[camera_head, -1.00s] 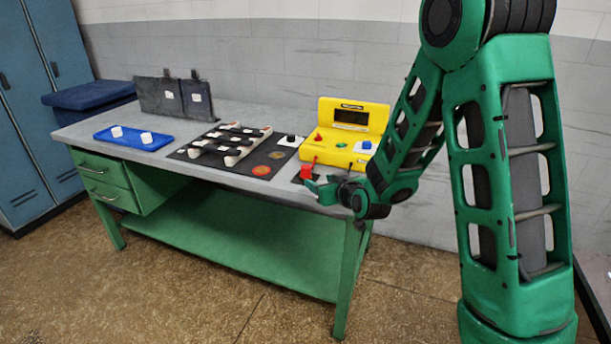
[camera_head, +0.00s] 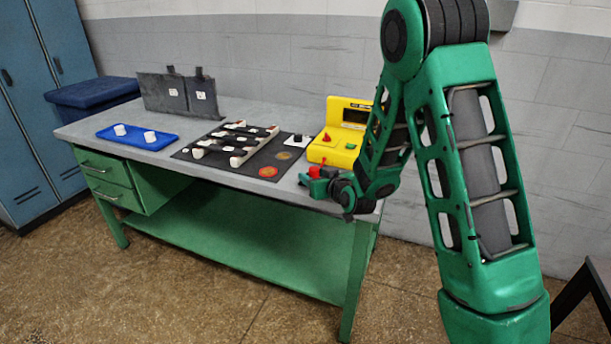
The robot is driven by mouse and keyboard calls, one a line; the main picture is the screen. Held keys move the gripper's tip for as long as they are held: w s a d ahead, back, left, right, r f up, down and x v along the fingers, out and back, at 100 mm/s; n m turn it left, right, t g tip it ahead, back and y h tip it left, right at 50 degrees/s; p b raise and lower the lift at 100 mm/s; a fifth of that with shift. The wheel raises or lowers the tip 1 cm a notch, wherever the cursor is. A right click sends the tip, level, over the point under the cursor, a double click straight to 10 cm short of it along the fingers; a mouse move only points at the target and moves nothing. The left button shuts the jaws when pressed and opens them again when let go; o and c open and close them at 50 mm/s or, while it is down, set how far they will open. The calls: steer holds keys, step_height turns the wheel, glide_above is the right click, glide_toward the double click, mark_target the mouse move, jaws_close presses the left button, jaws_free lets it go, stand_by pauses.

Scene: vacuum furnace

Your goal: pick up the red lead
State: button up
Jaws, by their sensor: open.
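The red lead (camera_head: 314,172) shows as a small red block at the front edge of the yellow instrument (camera_head: 334,150), near the right end of the workbench. My gripper (camera_head: 311,183) is right at it, low over the bench's front right corner. Its green fingers are open and partly overlap the red block in this view. I cannot tell whether the block sits between the fingers or just behind them. Any wire of the lead is hidden by the gripper and arm.
My arm hides the instrument's right side.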

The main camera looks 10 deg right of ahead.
steer(key=shift+w+d+f, duration=0.15)
steer(key=shift+w, duration=0.35)
steer(key=shift+w+d+f, duration=0.15)
steer(key=shift+w, duration=0.3)
steer(key=shift+d, duration=0.15)
steer(key=shift+c, duration=0.9)
steer(key=shift+a, duration=0.3)
jaws_close()
